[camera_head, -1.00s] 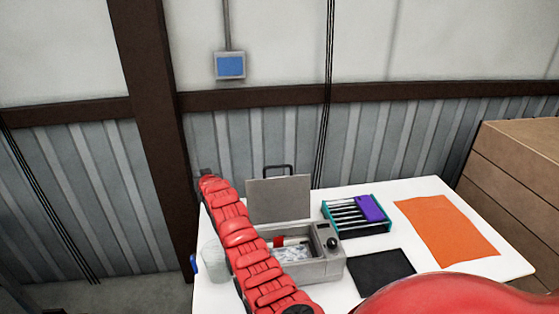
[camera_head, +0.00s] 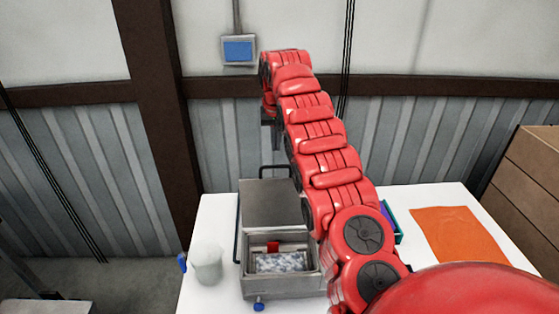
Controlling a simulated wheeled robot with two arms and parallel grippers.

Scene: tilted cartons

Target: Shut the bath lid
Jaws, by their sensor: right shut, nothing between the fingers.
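The bath is a grey metal box (camera_head: 285,286) on the white table, with bluish-white contents and a small red item (camera_head: 273,247) inside. Its grey lid (camera_head: 268,203) stands open, raised at the back of the box, with a dark handle at its top edge. My right gripper (camera_head: 277,142) hangs from the end of the red arm, above and behind the lid, its dark fingers shut and empty. It appears apart from the lid. My right arm hides the right side of the bath and part of the lid. My left gripper is not in view.
A pale translucent container (camera_head: 207,264) stands left of the bath. An orange mat (camera_head: 459,234) lies on the right of the table (camera_head: 425,198). A teal rack (camera_head: 396,222) is mostly hidden behind my arm. Brown boxes (camera_head: 530,185) stand at right; the wall is behind.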

